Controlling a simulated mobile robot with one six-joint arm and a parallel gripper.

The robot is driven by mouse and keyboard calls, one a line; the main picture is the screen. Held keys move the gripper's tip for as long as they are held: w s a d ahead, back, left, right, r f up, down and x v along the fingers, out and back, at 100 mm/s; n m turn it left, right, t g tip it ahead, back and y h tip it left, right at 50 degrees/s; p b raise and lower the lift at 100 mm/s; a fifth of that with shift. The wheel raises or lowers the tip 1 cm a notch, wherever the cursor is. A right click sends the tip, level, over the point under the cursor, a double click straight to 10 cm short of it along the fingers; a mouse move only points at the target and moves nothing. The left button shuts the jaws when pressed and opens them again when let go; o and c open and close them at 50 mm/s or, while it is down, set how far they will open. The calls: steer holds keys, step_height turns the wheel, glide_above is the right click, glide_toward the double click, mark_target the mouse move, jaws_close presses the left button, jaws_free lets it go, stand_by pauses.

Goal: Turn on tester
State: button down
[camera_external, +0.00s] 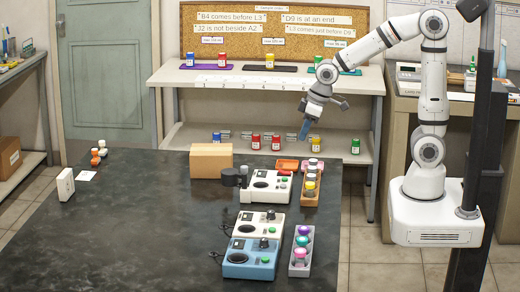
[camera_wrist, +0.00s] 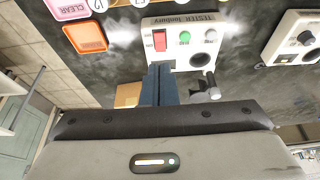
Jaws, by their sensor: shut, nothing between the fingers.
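The tester (camera_external: 262,190) is a white box on the dark bench, in the middle of the external view. In the wrist view the tester (camera_wrist: 182,24) carries a label with its name. On its face are a red switch (camera_wrist: 160,40), a green button (camera_wrist: 184,37), a grey knob (camera_wrist: 210,36) and a round black opening (camera_wrist: 199,59). My gripper (camera_external: 304,136) is shut and empty, held in the air above the bench. In the wrist view my gripper's blue fingertips (camera_wrist: 161,68) point toward the red switch, apart from it in the picture.
A cardboard box (camera_external: 211,161) stands behind the tester. A white device (camera_external: 258,224) and a blue device (camera_external: 250,262) stand in front. The bench's left side is mostly clear.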

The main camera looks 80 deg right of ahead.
mark_target(281, 171)
steer(key=shift+v, duration=1.05)
steer(key=shift+f, duration=0.1)
steer(key=shift+w+t+b, duration=0.3)
steer(key=shift+w+b, duration=0.25)
steer(key=shift+b, duration=0.55)
steer(key=x, duration=1.3)
steer(key=shift+w+f+p, duration=0.2)
steer(key=shift+f+p, duration=0.1)
steer(key=shift+p, duration=0.1)
